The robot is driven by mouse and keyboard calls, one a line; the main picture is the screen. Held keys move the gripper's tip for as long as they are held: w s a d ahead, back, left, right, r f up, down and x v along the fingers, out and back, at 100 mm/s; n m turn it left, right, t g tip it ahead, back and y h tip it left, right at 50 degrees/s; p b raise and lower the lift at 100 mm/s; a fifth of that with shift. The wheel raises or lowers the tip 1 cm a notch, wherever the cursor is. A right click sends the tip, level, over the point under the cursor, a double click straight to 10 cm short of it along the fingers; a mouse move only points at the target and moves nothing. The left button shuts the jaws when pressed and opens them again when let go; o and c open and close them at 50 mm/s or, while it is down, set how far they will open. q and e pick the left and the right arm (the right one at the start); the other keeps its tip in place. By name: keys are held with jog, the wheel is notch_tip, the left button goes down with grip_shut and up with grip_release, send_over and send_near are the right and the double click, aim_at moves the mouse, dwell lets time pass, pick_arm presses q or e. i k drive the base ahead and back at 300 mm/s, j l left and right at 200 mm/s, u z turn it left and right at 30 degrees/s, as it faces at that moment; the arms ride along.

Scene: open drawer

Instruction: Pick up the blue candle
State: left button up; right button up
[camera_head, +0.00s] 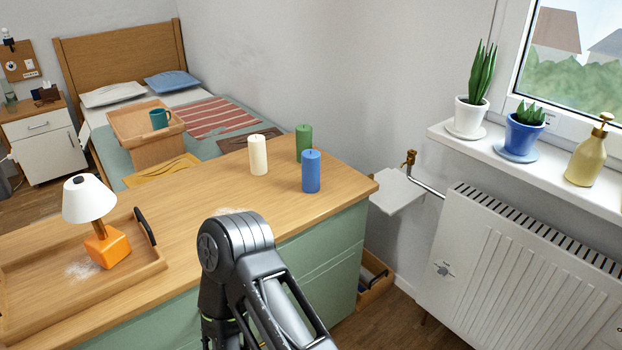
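The blue candle (311,172) stands upright on the wooden top of the green cabinet (335,185), near its back right corner. A green candle (304,142) stands just behind it, partly hidden by it. A cream candle (258,155) stands to its left, apart from it. A black jointed part of one of my arms is in front of the cabinet, below and left of the blue candle. It hides part of the cabinet's front and top edge. Neither of my grippers shows, and nothing touches the candle.
A wooden tray (150,268) with a black handle is on the left of the top, holding a white-shaded orange lamp (107,247). A low drawer (374,285) stands out at the cabinet's right end. A radiator (520,280) is at right.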

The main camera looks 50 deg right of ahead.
aim_at(310, 158)
jog(key=i+l, duration=0.25)
jog(key=i, duration=0.15)
jog(key=z, duration=2)
jog(key=i+l+z, duration=0.1)
jog(key=l, duration=0.3)
jog(key=i+l+z, duration=0.1)
jog(key=l, duration=0.3)
jog(key=i+l+z, duration=0.1)
jog(key=i+l, duration=0.15)
jog(key=l, duration=0.1)
